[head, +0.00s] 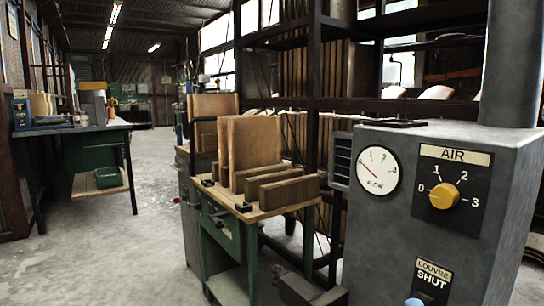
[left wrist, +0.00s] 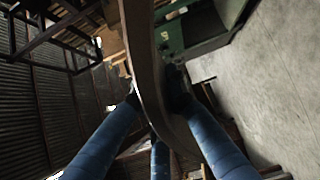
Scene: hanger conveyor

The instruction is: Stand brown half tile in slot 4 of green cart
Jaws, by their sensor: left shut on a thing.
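The green cart (head: 222,228) stands in the middle of the head view. Tall light-brown tiles (head: 254,140) and several low tiles (head: 289,191) stand on edge in a row on its top. No slot numbers can be read. In the left wrist view my left gripper (left wrist: 154,92), with blue fingers, is shut on a brown slab (left wrist: 146,55), apparently the brown half tile. The slab is seen nearly edge-on, and its lower part is partly hidden by the fingers. My left gripper is outside the head view. My right gripper is in neither view.
A grey control box (head: 450,190) with a flow gauge and an air knob fills the right foreground. Dark racking (head: 314,80) stands behind the cart. A workbench (head: 70,127) is at the left. The concrete floor (head: 155,220) between bench and cart is clear.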

